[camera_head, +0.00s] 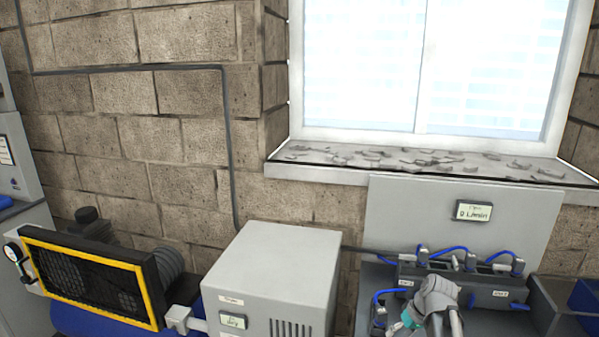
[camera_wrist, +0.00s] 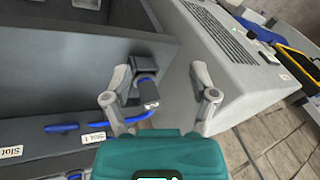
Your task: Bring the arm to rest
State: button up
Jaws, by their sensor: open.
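My gripper (camera_wrist: 160,82) shows in the wrist view with its two grey fingers spread apart and nothing held between them. A dark fitting with a blue ring (camera_wrist: 146,75) appears between the fingers in that view; I cannot tell how far it is from them. In the head view my gripper (camera_head: 436,296) is at the lower right, in front of the dark manifold block (camera_head: 482,288), and hides part of it. Whether it touches the block cannot be told.
Blue tubes and fittings (camera_head: 448,251) top the manifold, below a grey panel with a flow display (camera_head: 473,212). A grey dryer box (camera_head: 275,265) stands to the left. Further left is a compressor with a yellow-framed grille (camera_head: 90,278). A grey bin (camera_head: 565,308) is at right.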

jog(key=s+a+f+m+g+h, duration=0.1)
jog(key=s+a+m+h, duration=0.1)
jog(key=s+a+h, duration=0.2)
jog(key=s+a, duration=0.3)
jog(key=a, duration=0.3)
jog(key=shift+a+f+g, duration=0.15)
jog(key=shift+a+g, duration=0.1)
jog(key=shift+g, duration=0.05)
jog(key=shift+o, duration=0.2)
